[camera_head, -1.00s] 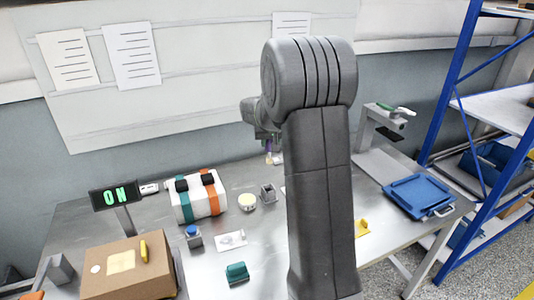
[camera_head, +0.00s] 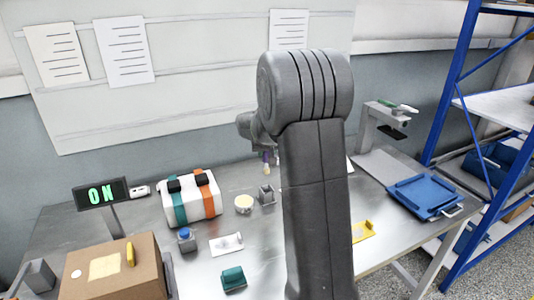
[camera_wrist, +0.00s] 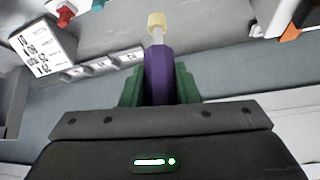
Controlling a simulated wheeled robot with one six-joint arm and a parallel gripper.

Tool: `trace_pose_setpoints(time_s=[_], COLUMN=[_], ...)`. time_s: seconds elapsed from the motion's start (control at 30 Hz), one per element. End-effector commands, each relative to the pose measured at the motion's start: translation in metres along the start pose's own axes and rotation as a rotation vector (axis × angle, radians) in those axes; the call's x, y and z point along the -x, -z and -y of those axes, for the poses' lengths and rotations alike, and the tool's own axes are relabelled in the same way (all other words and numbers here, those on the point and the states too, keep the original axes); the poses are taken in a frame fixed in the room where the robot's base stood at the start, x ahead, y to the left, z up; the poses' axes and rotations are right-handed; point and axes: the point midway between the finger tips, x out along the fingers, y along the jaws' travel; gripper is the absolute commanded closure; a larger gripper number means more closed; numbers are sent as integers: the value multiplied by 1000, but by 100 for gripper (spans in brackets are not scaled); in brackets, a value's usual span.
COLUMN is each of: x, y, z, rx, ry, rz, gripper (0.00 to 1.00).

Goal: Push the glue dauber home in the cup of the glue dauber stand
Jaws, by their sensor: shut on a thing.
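My gripper (camera_wrist: 158,88) has green fingers, which are shut on the purple handle of the glue dauber (camera_wrist: 157,66). The dauber's cream tip points away from the fingers in the wrist view. In the head view the dauber (camera_head: 266,168) hangs tip down, and my arm hides most of the gripper. A small grey square cup, which looks like the glue dauber stand (camera_head: 266,196), stands on the bench just below the tip. The tip appears above the cup's rim, apart from it; the exact alignment in depth cannot be told.
A round cream-topped pot (camera_head: 243,204) stands close left of the cup. Left of it are a white case with bands (camera_head: 196,198), a blue button (camera_head: 186,239) and a cardboard box (camera_head: 112,275). A blue tray (camera_head: 425,196) lies at the right. My arm hides the bench middle.

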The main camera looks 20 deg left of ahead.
Motion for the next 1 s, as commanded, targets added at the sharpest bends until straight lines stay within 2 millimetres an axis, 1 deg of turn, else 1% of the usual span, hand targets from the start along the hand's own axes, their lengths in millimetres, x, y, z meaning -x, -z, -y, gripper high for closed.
trace_pose_setpoints(time_s=[0.1, 0.27, 0.73, 0.87, 1.0], x=[0, -7, -43, -47, -48], y=[-1, -6, -30, -33, -33], z=[0, 0, 0, 0, 0], rx=[1, 1, 1, 1, 1], ry=[1, 1, 1, 1, 1], rz=[-1, 1, 0, 0, 0], gripper=[99, 99, 99, 99, 99])
